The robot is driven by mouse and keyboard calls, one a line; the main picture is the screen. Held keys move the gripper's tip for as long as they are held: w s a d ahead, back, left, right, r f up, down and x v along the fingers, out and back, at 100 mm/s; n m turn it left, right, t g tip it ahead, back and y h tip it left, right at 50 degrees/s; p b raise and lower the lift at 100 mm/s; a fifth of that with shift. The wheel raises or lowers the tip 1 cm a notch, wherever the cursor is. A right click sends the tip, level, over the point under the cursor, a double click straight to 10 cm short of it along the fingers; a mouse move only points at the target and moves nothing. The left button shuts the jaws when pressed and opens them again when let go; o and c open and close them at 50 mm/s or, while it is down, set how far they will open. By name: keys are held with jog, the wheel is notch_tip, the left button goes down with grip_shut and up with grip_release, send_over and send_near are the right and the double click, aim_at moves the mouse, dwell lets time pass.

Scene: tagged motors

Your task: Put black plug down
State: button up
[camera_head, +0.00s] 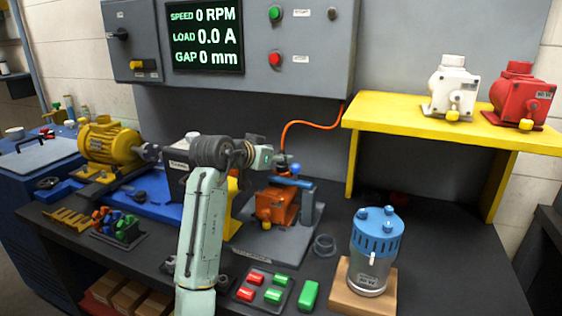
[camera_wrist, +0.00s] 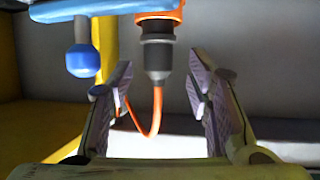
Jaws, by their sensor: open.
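The black plug (camera_wrist: 158,60) shows dark grey in the wrist view, where the picture appears upside down. Its orange cable (camera_wrist: 156,108) leaves the end facing my gripper. The plug's other end meets an orange collar (camera_wrist: 158,27) and appears seated in it. My gripper (camera_wrist: 158,93) is open, with one finger on each side of the plug and cable line, and neither finger touches the plug. In the head view my gripper (camera_head: 267,158) is beside the top of the orange motor (camera_head: 277,205). The plug is too small there to make out clearly.
A clamp with a blue bar (camera_head: 291,181) and blue knob (camera_head: 295,168) stands close to my gripper. The cable runs up to the control panel (camera_head: 255,45). A blue-topped motor (camera_head: 375,245) and a yellow shelf (camera_head: 430,120) are to the right.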

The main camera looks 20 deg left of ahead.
jog(key=b+v, duration=0.2)
jog(key=v, duration=0.6)
jog(key=shift+s, duration=0.25)
